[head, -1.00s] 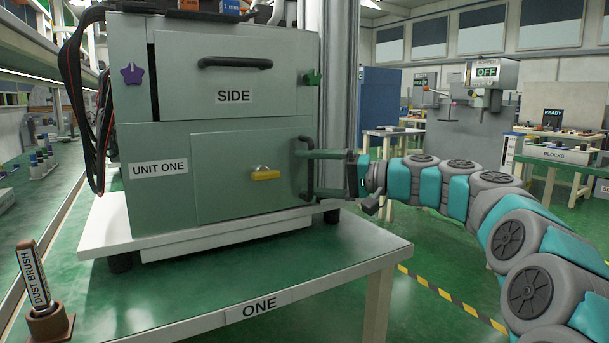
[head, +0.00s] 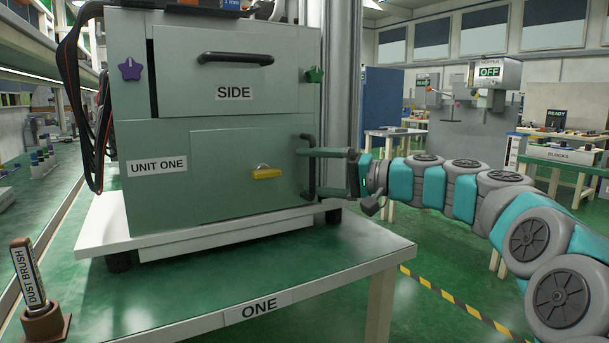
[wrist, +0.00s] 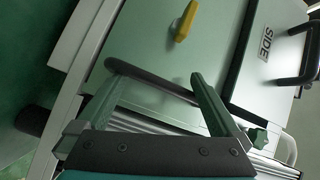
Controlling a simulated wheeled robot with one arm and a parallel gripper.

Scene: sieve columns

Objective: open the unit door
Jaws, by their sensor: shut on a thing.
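The unit door (head: 225,165) is the lower green-grey panel of UNIT ONE, and it looks closed. It shows at the top of the wrist view (wrist: 150,50). A yellow latch (head: 266,173) sits on it, lying about level; it also shows in the wrist view (wrist: 186,21). A dark upright bar handle (head: 308,150) is at the door's right edge. My gripper (head: 308,173) comes from the right and is shut on this handle. In the wrist view the handle (wrist: 150,79) runs across between my two fingers.
Above the door is the SIDE panel (head: 185,75) with its own black handle (head: 235,58), a purple knob (head: 130,69) and a green knob (head: 315,75). The unit stands on table ONE (head: 180,300). A dust brush (head: 30,275) stands front left. The floor at right is open.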

